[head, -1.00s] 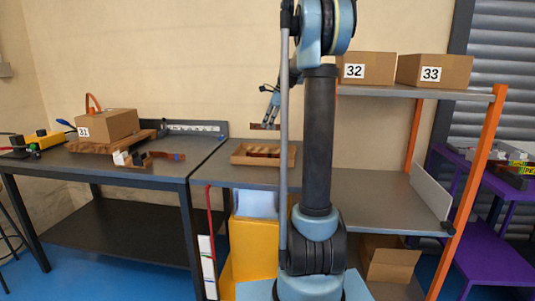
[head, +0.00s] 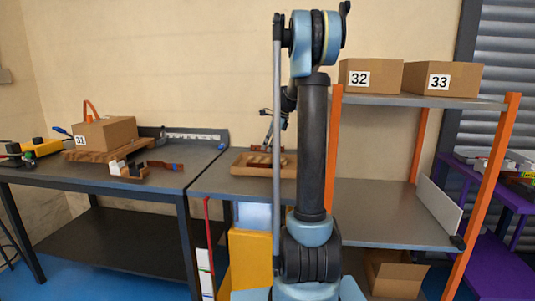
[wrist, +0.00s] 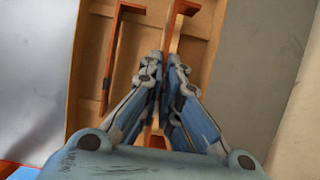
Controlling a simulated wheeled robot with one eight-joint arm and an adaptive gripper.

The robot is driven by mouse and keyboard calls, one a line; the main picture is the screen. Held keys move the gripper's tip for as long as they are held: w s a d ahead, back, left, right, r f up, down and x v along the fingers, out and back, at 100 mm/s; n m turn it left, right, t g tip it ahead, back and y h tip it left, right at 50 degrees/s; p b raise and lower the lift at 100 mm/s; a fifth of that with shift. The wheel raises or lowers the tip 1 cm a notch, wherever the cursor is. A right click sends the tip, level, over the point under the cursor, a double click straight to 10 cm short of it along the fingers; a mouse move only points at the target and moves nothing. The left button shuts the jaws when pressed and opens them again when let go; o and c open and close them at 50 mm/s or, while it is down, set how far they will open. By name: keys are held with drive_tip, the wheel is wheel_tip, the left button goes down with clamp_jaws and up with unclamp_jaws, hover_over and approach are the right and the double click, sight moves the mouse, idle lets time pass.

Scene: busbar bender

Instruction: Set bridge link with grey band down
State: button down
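My gripper (head: 269,143) is low over the wooden tray (head: 240,171) on the middle bench. In the wrist view my gripper (wrist: 163,72) has its fingers closed together on a copper-coloured bridge link (wrist: 181,14). Its bent far end shows beyond the fingertips and another part shows below them; the fingers hide its middle. A second copper link (wrist: 114,45) lies in the tray to the left, apart from the fingers. The tray (wrist: 83,75) also shows in the wrist view. I cannot make out a grey band on the held link.
The left bench (head: 60,174) bears a box marked 31 (head: 110,133), a small fixture with a brown bar (head: 163,166) and a yellow tool (head: 42,147). Boxes 32 (head: 382,77) and 33 (head: 450,80) stand on the upper shelf. The lower shelf's middle (head: 380,210) is clear.

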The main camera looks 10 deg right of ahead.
drive_tip(key=shift+f, duration=1.3)
drive_tip(key=shift+f, duration=0.25)
drive_tip(key=c, duration=1.8)
unclamp_jaws()
drive_tip(key=shift+r, duration=0.1)
